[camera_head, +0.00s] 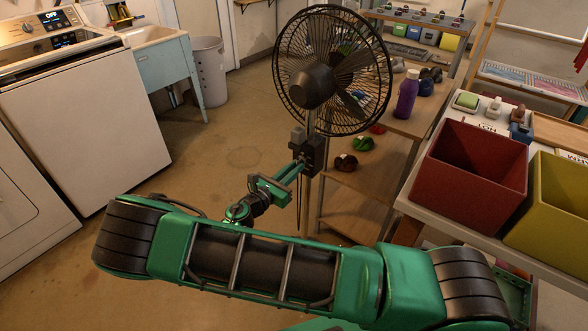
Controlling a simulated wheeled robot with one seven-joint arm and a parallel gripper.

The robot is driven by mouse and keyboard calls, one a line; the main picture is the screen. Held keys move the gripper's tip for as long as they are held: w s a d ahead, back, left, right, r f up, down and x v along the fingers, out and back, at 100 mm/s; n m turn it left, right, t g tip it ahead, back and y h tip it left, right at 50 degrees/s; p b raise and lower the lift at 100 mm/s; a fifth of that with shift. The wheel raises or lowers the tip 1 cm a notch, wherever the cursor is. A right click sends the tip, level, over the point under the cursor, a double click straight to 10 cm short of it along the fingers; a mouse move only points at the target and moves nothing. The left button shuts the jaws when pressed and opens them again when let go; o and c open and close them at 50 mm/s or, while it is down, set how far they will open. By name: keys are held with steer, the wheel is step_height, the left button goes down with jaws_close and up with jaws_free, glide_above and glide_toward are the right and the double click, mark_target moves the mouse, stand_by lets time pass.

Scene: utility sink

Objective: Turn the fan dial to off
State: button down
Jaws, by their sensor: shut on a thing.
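A black pedestal fan (332,70) stands in the middle of the view, seen from behind its round cage and motor. Its dark control box (316,152) sits on the pole below the head. My green gripper (299,167) reaches the left side of this box and is shut on the fan dial there. The dial itself is hidden by the fingers and too small to make out, so its setting cannot be told.
A wooden bench (398,122) with a purple bottle (407,94) stands right of the fan. A red bin (470,172) and a yellow bin (548,212) are at the right. A washer (85,110) and sink (160,62) are at the left. Floor between is clear.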

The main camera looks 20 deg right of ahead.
steer(key=shift+f, duration=0.2)
steer(key=c, duration=1.8)
jaws_free()
steer(key=shift+o, duration=0.2)
steer(key=shift+r, duration=0.1)
steer(key=v, duration=1)
steer(key=shift+s+a, duration=0.15)
steer(key=shift+a, duration=0.2)
